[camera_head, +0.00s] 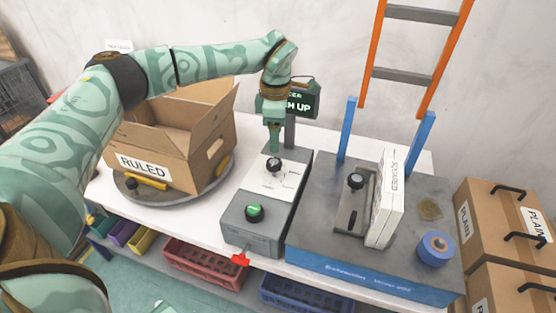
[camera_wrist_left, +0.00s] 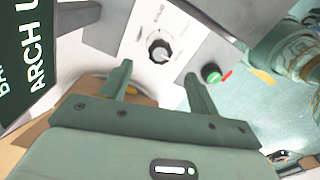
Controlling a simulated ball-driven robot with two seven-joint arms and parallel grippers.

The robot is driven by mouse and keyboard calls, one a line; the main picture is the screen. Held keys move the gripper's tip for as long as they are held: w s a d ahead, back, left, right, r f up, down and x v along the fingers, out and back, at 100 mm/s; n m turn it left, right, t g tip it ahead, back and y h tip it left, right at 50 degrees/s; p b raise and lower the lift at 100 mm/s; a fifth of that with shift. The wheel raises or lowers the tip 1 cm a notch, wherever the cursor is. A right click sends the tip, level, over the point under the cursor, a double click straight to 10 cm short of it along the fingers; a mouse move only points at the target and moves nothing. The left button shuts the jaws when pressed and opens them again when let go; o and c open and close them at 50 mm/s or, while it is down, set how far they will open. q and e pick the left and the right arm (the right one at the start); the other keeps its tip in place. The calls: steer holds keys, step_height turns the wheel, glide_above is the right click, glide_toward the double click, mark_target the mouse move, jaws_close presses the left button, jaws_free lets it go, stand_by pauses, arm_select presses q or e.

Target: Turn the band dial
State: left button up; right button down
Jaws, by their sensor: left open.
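A black dial (camera_head: 275,164) with a light pointer sits on the white marked panel of a grey control box (camera_head: 248,226). It also shows in the left wrist view (camera_wrist_left: 160,50), just beyond my fingertips. My left gripper (camera_head: 274,148) points down over this dial, open and empty, a little above it. In the left wrist view its two fingers (camera_wrist_left: 158,73) are spread, with the dial ahead between their lines and not gripped. The dial's lettering is too small to read. My right gripper is not in view.
A green button (camera_head: 254,212) and a red part (camera_head: 241,260) are at the box's front. A dark display (camera_head: 302,103) stands behind. An open carton (camera_head: 160,150) is on a turntable at left. A blue-grey machine (camera_head: 310,235) with another black knob (camera_head: 355,181) stands at right.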

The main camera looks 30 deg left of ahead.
mark_target(276, 162)
arm_select(q)
step_height(276, 162, down, 7)
steer(key=shift+s+f+b, duration=0.1)
steer(key=shift+f+b, duration=0.05)
steer(key=shift+b, duration=0.6)
steer(key=shift+f, duration=0.55)
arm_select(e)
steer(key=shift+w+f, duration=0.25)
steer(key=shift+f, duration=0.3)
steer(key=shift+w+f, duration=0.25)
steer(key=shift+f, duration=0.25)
arm_select(q)
steer(key=c, duration=1)
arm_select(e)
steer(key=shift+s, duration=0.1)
